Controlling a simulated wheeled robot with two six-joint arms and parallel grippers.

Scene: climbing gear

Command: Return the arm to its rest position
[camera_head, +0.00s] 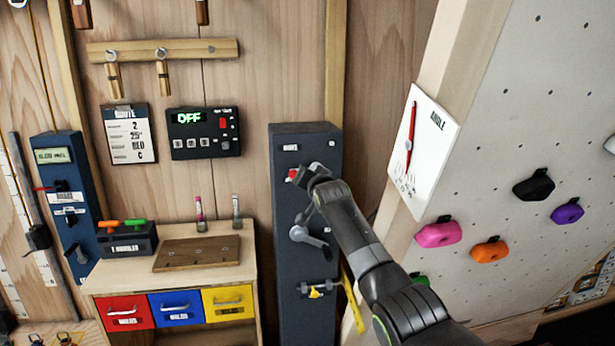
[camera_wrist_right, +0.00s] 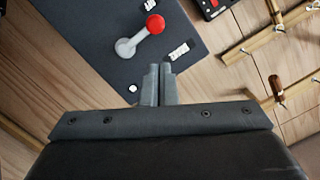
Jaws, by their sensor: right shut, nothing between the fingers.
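My right arm comes in from the lower right in the head view, and its gripper (camera_head: 308,178) is in front of the upper part of a dark grey cabinet (camera_head: 290,150). In the right wrist view the two fingers of the right gripper (camera_wrist_right: 158,82) are together with nothing between them. A grey lever with a red knob (camera_wrist_right: 154,24) on the cabinet face lies beyond the fingertips, apart from them. In the head view the red knob (camera_head: 293,174) shows just left of the gripper, which partly hides the lever. My left gripper is not in view.
Below on the cabinet are a grey crank handle (camera_head: 310,237) and a latch with a yellow part (camera_head: 316,291). A climbing wall (camera_head: 540,100) with coloured holds stands at right. At left are a bench with drawers (camera_head: 175,307), a control box reading OFF (camera_head: 204,132) and a blue post (camera_head: 70,190).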

